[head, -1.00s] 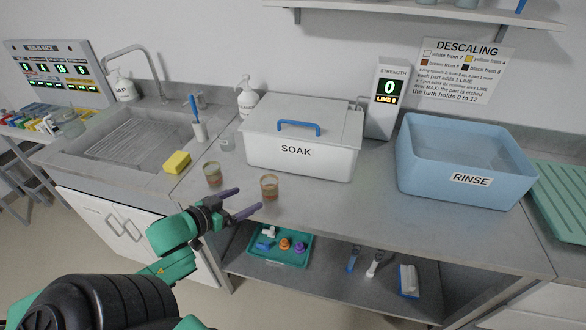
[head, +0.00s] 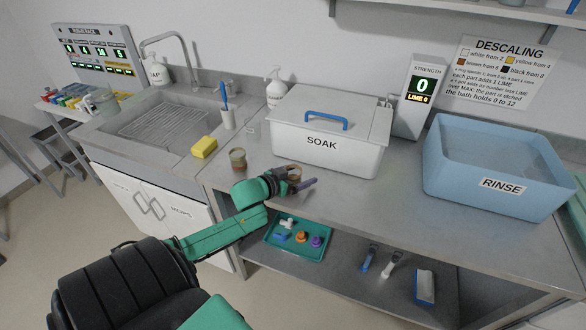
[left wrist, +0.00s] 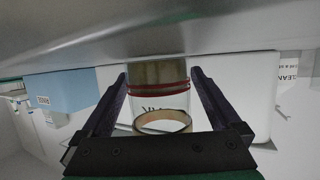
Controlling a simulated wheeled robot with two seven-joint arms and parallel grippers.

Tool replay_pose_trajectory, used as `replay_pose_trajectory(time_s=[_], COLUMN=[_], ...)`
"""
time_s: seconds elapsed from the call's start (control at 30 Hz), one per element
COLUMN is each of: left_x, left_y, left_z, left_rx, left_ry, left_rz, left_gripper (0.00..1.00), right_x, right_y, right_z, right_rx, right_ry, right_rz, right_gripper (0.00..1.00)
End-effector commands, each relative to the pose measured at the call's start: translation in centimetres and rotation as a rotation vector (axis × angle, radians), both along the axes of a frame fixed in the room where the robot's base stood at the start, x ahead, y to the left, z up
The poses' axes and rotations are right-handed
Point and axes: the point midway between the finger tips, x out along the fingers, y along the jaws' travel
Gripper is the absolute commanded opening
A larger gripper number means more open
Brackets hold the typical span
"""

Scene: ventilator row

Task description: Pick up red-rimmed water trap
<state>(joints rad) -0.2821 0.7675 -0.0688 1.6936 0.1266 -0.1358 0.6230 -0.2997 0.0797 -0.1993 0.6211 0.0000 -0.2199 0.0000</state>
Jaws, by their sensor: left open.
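The red-rimmed water trap (left wrist: 158,105), a small clear cup with a dark red band and brownish contents, stands between the two fingers of my left gripper (left wrist: 158,78) in the left wrist view. The fingers are spread on either side of it, with gaps showing. In the head view the trap (head: 294,171) stands on the steel counter in front of the SOAK box, partly hidden by my left gripper (head: 297,180). A second, similar cup (head: 238,158) stands to its left. My right gripper is not in view.
The white SOAK box (head: 325,150) stands close behind the trap. The yellow sponge (head: 204,147) lies by the sink at left. The blue RINSE tub (head: 490,178) is at right, with bare counter (head: 400,190) before it. A green tray (head: 297,238) of small parts is on the lower shelf.

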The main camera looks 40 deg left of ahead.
Motion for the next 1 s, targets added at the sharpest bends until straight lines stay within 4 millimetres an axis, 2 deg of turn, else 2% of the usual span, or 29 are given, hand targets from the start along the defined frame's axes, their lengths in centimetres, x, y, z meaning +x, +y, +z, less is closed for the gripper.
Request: replay_pose_trajectory(time_s=[0.17, 0.2, 0.37, 0.4, 0.77, 1.0], left_x=[0.0, 0.0, 0.0, 0.0, 0.0, 0.0], left_y=[0.0, 0.0, 0.0, 0.0, 0.0, 0.0], left_z=[0.0, 0.0, 0.0, 0.0, 0.2, 1.9], left_rx=[-0.001, -0.001, -0.001, -0.001, -0.001, -0.001], left_ry=[0.000, 0.000, 0.000, 0.000, 0.000, -0.001], left_rz=[-0.001, -0.001, -0.001, -0.001, 0.000, -0.001], left_gripper=[0.97, 0.82, 0.21, 0.06, 0.04, 0.04], right_x=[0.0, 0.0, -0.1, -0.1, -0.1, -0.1], right_y=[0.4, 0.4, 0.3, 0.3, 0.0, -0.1], right_z=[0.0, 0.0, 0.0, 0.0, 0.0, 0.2], right_rx=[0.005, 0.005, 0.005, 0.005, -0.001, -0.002], right_ry=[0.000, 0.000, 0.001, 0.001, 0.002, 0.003], right_rz=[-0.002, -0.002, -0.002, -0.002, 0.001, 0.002], right_gripper=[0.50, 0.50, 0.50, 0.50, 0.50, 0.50])
